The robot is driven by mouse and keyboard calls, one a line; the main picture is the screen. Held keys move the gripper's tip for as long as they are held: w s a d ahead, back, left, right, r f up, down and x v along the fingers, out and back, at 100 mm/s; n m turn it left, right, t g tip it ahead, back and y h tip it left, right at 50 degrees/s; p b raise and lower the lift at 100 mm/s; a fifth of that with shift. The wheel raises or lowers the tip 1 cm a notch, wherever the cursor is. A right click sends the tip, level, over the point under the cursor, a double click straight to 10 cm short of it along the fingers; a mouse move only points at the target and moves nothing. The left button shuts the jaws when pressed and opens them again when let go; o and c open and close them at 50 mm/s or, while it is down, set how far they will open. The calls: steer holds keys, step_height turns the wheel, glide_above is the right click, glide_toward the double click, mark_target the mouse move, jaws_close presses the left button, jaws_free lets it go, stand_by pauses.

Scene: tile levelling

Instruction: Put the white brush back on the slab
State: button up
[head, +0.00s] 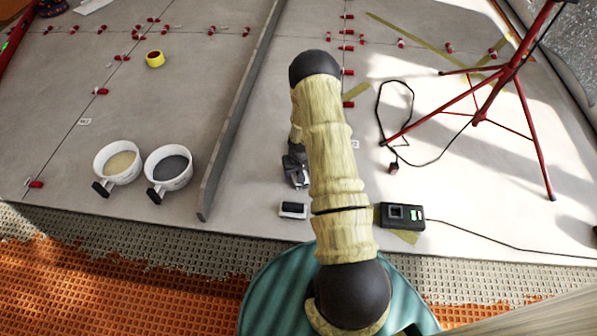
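A small white block with a dark top (293,210) lies on the light grey slab (255,190), close to its front edge. It may be the white brush, but it is too small to be sure. My gripper (298,180) is over the slab just beyond this block, pointing down, with a visible gap between them. My arm covers the gripper's right side. The fingers are too small and dark to show whether they are open or shut, or whether anything is between them.
A black device with a green display (403,217) sits right of my arm, trailing a cable. Two buckets (118,163) (170,168) stand left of a long grey bar (240,105).

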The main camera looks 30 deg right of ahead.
steer(key=shift+r, duration=0.1)
steer(key=r+p, duration=0.3)
steer(key=r, duration=0.1)
steer(key=s+r+p, duration=0.1)
steer(key=r+p, duration=0.1)
steer(key=r, duration=0.2)
steer(key=r+p, duration=0.3)
steer(key=r, duration=0.1)
steer(key=shift+s+a+p, duration=0.15)
steer(key=shift+s+p, duration=0.15)
steer(key=shift+s, duration=0.1)
steer(key=shift+r, duration=0.2)
steer(key=s+a+r+n, duration=0.1)
steer(key=s+a+r, duration=0.25)
steer(key=r, duration=0.55)
steer(key=s+a+r, duration=0.2)
steer(key=a+r, duration=0.2)
steer(key=r, duration=0.4)
steer(key=s+a+r+n, duration=0.1)
steer(key=s+a+r, duration=0.25)
steer(key=r, duration=0.55)
steer(key=s+a+r, duration=0.4)
steer(key=s+r, duration=0.1)
steer(key=s, duration=0.3)
steer(key=shift+t, duration=0.4)
